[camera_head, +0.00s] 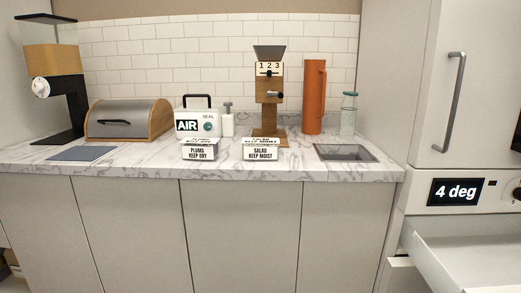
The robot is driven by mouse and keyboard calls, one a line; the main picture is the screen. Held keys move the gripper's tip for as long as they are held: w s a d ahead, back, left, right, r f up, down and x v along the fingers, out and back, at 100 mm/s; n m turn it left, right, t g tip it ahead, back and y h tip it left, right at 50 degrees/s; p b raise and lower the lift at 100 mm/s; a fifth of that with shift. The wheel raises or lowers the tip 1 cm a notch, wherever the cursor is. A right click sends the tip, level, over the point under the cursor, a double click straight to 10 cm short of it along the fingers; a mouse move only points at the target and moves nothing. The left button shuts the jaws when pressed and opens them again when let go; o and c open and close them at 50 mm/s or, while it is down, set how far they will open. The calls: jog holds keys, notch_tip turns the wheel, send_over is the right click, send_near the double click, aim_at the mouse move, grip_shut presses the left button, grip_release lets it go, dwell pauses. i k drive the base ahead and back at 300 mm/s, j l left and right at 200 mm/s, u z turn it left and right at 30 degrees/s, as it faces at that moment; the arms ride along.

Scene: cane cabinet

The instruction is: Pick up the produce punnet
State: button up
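Two small white labelled items stand near the front edge of the marble counter. The left one (199,154) reads "PLUMS KEEP DRY". The right one (260,153) reads "SALAD KEEP MOIST". Each shows a lettered front and a second lettered face above it. I cannot tell whether either is a punnet or only a label; no punnet with visible produce shows. My gripper is not in this view.
Behind stand a bread bin (129,119), an "AIR SEAL" device (197,122), a white pump bottle (228,122), a wooden dispenser (268,93), an orange jug (314,97) and a glass bottle (348,114). An open drawer (468,246) juts out under a "4 deg" display (456,192).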

aim_at(254, 149)
jog(key=i+l+u, duration=0.15)
jog(key=l+u, duration=0.55)
jog(key=l, duration=0.25)
jog(key=i+l+u, duration=0.1)
jog(key=l+u, duration=0.25)
jog(key=l, duration=0.15)
